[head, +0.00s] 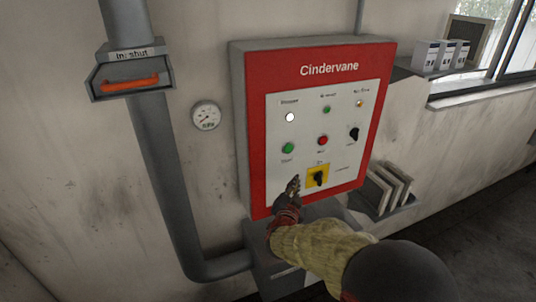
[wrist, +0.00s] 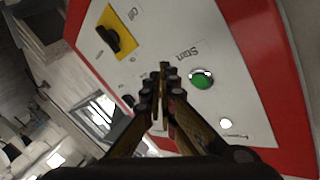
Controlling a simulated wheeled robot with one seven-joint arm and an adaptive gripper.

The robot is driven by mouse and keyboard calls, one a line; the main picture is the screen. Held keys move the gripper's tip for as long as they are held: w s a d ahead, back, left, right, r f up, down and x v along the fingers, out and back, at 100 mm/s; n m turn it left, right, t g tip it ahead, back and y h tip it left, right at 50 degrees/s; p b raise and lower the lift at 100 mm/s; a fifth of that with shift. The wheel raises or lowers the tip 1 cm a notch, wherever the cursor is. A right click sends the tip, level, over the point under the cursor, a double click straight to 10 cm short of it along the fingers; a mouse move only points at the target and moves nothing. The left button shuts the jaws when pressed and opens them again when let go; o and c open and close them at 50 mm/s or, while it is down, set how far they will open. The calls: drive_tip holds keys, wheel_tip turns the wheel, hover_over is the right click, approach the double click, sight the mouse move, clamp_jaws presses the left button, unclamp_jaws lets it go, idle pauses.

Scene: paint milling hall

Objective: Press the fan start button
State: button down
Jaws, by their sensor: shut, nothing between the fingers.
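The green start button (head: 288,148) sits at the left of the white face of a red control panel (head: 239,120) marked "Cindervane". In the wrist view the green button (wrist: 202,79) has the label "Start" beside it. My gripper (head: 294,183) is shut and empty in front of the panel, below the start button in the head view. In the wrist view its fingertips (wrist: 166,72) lie left of the green button, apart from it in the picture. How far the tips are from the panel face is hard to tell. Nothing covers the button.
A red button (head: 323,140), a black knob (head: 354,133) and a yellow-backed rotary switch (head: 317,177) share the panel. A lit white lamp (head: 290,117) is above the start button. A grey pipe (head: 165,170) and gauge (head: 206,116) are left; shelves (head: 385,203) are right.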

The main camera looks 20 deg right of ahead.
sight(288, 148)
wheel_tip(288, 148, up, 8)
drive_tip(key=s+d+m+h, duration=0.2)
drive_tip(key=h, duration=0.2)
drive_tip(key=shift+s+d+f+m, duration=0.2)
drive_tip(key=shift+d+f+m, duration=0.05)
drive_tip(key=shift+m, duration=0.15)
drive_tip(key=shift+w, duration=0.15)
drive_tip(key=shift+w+a+b, duration=0.15)
drive_tip(key=shift+w+b, duration=0.35)
drive_tip(key=shift+w, duration=3.8)
